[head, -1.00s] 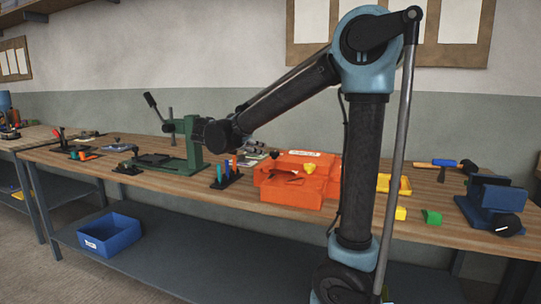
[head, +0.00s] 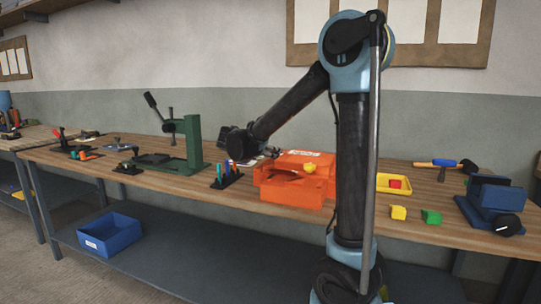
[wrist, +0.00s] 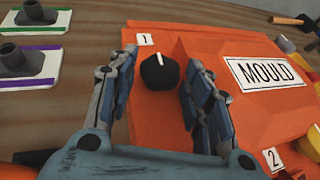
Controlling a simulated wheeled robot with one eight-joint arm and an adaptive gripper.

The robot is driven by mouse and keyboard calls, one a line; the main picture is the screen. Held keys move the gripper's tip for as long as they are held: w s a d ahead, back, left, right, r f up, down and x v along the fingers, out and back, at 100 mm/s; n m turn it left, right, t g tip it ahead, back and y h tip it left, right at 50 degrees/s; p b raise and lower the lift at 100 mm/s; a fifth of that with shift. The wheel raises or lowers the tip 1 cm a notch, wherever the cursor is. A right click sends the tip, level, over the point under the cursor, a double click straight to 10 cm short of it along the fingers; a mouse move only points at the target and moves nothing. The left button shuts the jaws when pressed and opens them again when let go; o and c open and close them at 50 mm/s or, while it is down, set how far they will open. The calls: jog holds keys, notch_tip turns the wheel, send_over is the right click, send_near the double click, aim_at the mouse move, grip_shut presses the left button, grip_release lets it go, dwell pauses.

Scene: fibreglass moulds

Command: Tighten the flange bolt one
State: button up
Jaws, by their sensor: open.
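The orange mould (head: 285,192) sits on the bench; in the wrist view its orange top (wrist: 215,50) carries a white MOULD plate (wrist: 264,72). Flange bolt one is the black knob (wrist: 159,72) beside the label "1" (wrist: 145,39), near the mould's edge. My gripper (wrist: 160,60) is open, with its fingers on either side of this knob and gaps visible. I cannot tell how far above it the fingertips are. In the head view my gripper (head: 270,152) is small, over the mould's left back part, and the bolt is not clear.
A label "2" (wrist: 272,159) is at lower right, by a yellow knob (wrist: 291,130). Left of the mould stand a small tool rack (head: 226,177) and a green press (head: 193,145). Right are a yellow tray (head: 393,183), yellow and green blocks, a hammer and a blue vise (head: 495,200).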

jog(key=c, duration=0.8)
jog(key=shift+o, duration=0.2)
jog(key=shift+w+m+h, duration=0.1)
jog(key=shift+m+h, duration=0.2)
jog(key=m+g, duration=0.1)
jog(key=g+h, duration=0.1)
jog(key=m+h, duration=0.1)
jog(key=shift+w+a+m+g, duration=0.3)
jog(key=shift+g, duration=0.1)
jog(key=shift+w+a+m+g+h, duration=0.1)
jog(key=shift+w+m+g+h, duration=0.15)
jog(key=shift+m+g+h, duration=0.6)
jog(key=shift+w+a+m+g+h, duration=0.1)
jog(key=shift+w+m+g+h, duration=0.15)
jog(key=shift+m+g, duration=1.15)
jog(key=shift+r, duration=0.1)
